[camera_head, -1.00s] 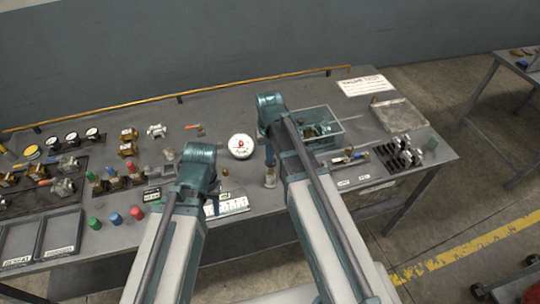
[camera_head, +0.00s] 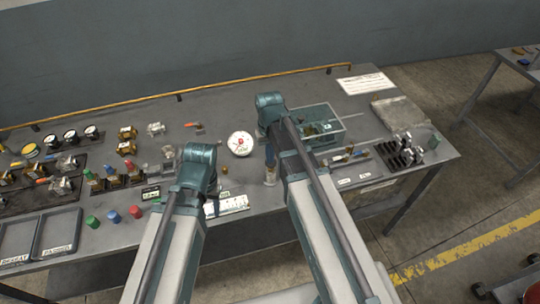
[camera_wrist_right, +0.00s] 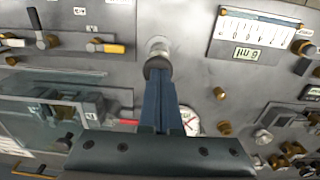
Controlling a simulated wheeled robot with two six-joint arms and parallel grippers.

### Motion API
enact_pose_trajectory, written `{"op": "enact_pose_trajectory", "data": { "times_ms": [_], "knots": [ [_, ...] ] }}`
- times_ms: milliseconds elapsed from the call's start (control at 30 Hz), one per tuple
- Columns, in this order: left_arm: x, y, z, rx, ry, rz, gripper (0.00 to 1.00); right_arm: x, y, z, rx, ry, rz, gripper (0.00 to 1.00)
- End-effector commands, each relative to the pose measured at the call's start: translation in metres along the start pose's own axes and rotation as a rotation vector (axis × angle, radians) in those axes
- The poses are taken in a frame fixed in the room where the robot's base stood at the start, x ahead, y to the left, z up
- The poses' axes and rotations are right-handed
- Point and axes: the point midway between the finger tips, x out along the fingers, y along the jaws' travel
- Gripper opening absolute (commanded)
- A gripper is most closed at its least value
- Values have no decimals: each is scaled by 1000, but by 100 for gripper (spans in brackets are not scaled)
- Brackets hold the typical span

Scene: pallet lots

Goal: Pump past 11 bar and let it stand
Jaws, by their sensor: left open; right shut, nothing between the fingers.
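A round white gauge (camera_head: 240,144) with a red mark at its centre sits mid-table; its reading is too small to make out. In the right wrist view its dial (camera_wrist_right: 191,122) is partly hidden behind my fingers. A small upright pump (camera_head: 270,179) stands in front of it. My right gripper (camera_head: 270,163) is shut and empty, pointing down over the pump. In the wrist view its fingertips (camera_wrist_right: 158,78) meet the dark round pump top (camera_wrist_right: 157,64); I cannot tell whether they press it. My left gripper (camera_head: 211,189) is open, mostly hidden by its arm, near the white scale card.
A white scale card (camera_head: 232,204) lies at the front edge. A clear bin (camera_head: 342,131) and a dark slotted rack (camera_head: 402,155) stand right. Valves, gauges, coloured caps and two grey trays (camera_head: 57,232) crowd the left. A paper sheet (camera_head: 365,83) lies at the back.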

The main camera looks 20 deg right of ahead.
Motion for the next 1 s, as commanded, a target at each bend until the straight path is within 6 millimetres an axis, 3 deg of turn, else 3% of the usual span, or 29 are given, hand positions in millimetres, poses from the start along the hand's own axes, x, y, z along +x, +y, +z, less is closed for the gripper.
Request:
{"op": "enact_pose_trajectory", "data": {
  "times_ms": [33,700,1000],
  "knots": [
    [-13,-1,1,0,0,0,47,-13,0,1,-1,-1,0,0],
    [-114,-11,7,-12,0,3,47,-115,1,-1,0,6,2,0],
    [-126,-12,8,-13,-1,3,47,-127,1,-1,0,6,2,0]
  ]
}}
